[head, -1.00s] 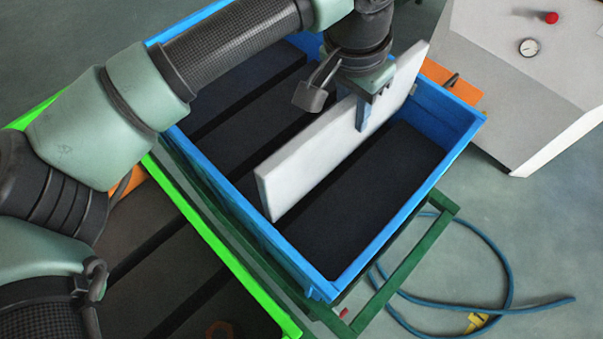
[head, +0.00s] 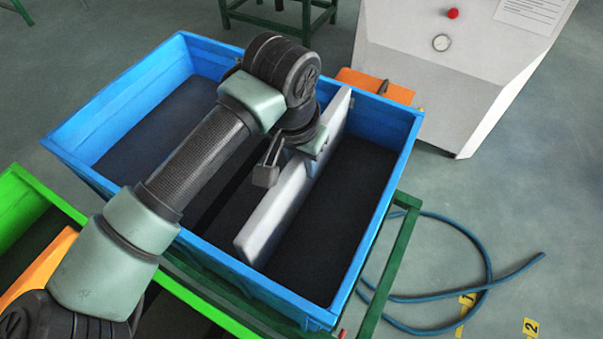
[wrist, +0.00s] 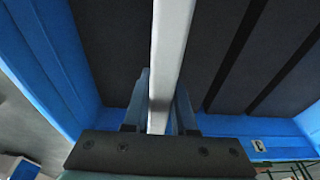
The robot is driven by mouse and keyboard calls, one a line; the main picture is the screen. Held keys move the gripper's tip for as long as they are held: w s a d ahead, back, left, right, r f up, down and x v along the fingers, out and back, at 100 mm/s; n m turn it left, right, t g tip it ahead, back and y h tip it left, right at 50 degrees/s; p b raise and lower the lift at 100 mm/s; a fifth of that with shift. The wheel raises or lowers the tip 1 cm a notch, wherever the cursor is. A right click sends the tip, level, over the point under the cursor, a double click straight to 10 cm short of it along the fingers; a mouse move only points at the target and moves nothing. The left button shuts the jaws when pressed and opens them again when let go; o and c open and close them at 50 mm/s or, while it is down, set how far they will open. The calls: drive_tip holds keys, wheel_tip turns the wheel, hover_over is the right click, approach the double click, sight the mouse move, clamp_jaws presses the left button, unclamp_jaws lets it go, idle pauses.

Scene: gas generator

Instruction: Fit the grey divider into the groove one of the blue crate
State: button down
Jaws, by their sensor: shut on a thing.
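The grey divider (head: 272,218) is a long pale plate, standing upright on edge inside the blue crate (head: 130,85). It spans most of the crate between the near and far walls, right of the middle. Its top edge is about level with the crate's rim. My gripper (wrist: 160,100) is shut on the divider, with one finger on each side of it in the wrist view. In the head view my arm partly covers the divider and the grip. The divider's bottom edge and any groove under it are hidden, so I cannot tell whether it is seated.
Black strips (wrist: 238,55) run along the dark crate floor. A bright green crate (head: 30,200) stands at the lower left. A white cabinet (head: 450,90) with a gauge and red button stands behind right. A blue hose (head: 440,300) lies on the floor.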

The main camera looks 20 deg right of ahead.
sight(303, 176)
drive_tip(key=shift+f, duration=1.7)
drive_tip(key=shift+f, duration=0.2)
drive_tip(key=c, duration=0.7)
unclamp_jaws()
drive_tip(key=shift+r, duration=0.1)
drive_tip(key=shift+r, duration=0.25)
drive_tip(key=r, duration=0.3)
drive_tip(key=s+a+r, duration=0.1)
drive_tip(key=r, duration=0.3)
drive_tip(key=a+r, duration=0.1)
drive_tip(key=r, duration=0.3)
drive_tip(key=shift+s+b, duration=0.25)
drive_tip(key=shift+b, duration=0.05)
drive_tip(key=shift+r, duration=0.25)
